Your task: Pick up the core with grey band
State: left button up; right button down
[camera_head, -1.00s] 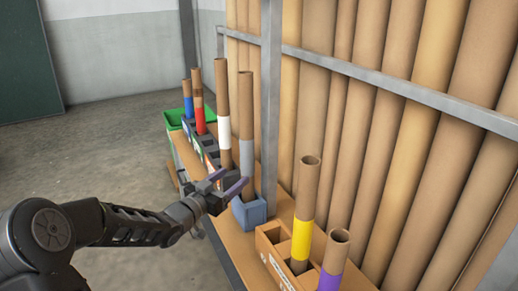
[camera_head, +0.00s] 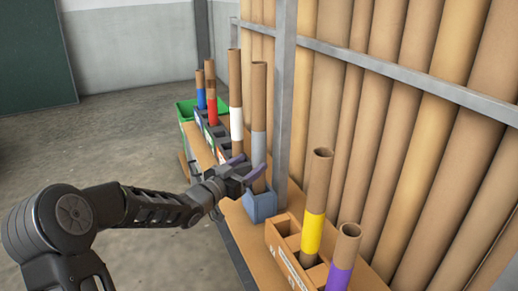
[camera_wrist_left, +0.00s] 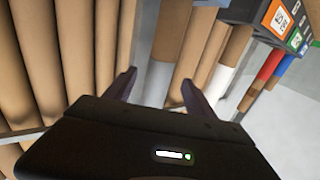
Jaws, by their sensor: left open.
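The core with the grey band (camera_head: 259,120) stands upright in a blue holder (camera_head: 261,206) on the wooden shelf. Its grey band also shows in the left wrist view (camera_wrist_left: 158,82), between the two fingers. My left gripper (camera_head: 246,172) is open. Its purple-grey fingers point toward the core, low on its grey band. In the left wrist view the left gripper (camera_wrist_left: 158,88) has one finger on each side of the core, with gaps visible. I cannot tell how deep the core sits between them. My right gripper is not in view.
A core with a white band (camera_head: 236,110) stands close behind. Red (camera_head: 211,100) and blue (camera_head: 200,95) banded cores stand farther back, near a green bin (camera_head: 186,112). Yellow (camera_head: 313,225) and purple (camera_head: 340,272) banded cores stand in front. A metal post (camera_head: 285,100) rises beside the grey-banded core.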

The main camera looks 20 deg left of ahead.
aim_at(255, 161)
pick_arm(q)
jog(key=b+x, duration=0.2)
jog(key=x, duration=0.2)
jog(key=shift+w+d+f, duration=0.1)
jog(key=shift+w+f, duration=0.05)
jog(key=shift+w, duration=0.45)
jog(key=shift+c, duration=0.4)
grip_shut()
